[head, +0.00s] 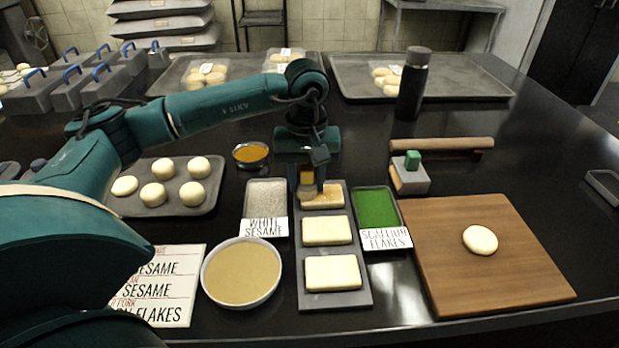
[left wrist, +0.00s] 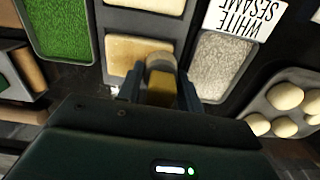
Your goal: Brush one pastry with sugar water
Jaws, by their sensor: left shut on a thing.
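My left gripper (head: 306,180) is above the far end of a narrow grey tray (head: 362,291). It is shut on a brush (left wrist: 161,84) with a yellow-brown handle and a paler end. Three rectangular pastries lie in a row on the tray: a near one (head: 333,272), a middle one (head: 327,230) and a far one (head: 323,197). The brush end is at the far pastry, which looks browner on top; I cannot tell whether it touches. A white bowl of tan liquid (head: 242,272) stands left of the tray. My right gripper is out of view.
A white sesame tray (head: 266,197) and a green scallion flakes tray (head: 377,208) flank the pastry tray. A wooden board (head: 490,262) with a round dough piece (head: 480,240) lies right. A tray of dough balls (head: 213,200) and an orange-filled bowl (head: 251,153) are left and behind.

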